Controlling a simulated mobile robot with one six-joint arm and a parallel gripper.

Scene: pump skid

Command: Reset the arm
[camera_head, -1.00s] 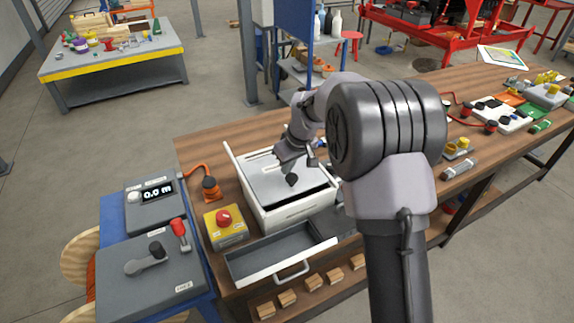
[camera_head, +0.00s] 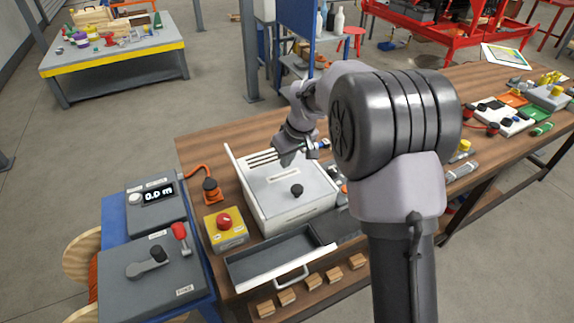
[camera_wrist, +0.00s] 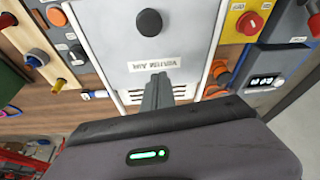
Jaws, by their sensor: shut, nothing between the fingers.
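My gripper (camera_head: 285,158) is above the back part of the white box on the wooden bench, with its fingers together and nothing between them. In the wrist view my gripper (camera_wrist: 158,82) also shows shut, pointing toward the label on the box lid. The white box (camera_head: 292,218) has a grey lid with a black knob (camera_head: 297,190) and slots at the back. The knob also shows in the wrist view (camera_wrist: 149,22). My arm hides part of the bench to the right of the box.
An open, empty drawer (camera_head: 275,257) sticks out in front of the box. A yellow box with a red button (camera_head: 225,227) and an orange-cabled plug (camera_head: 211,190) stand to its left. A grey lever panel (camera_head: 150,270) is further left.

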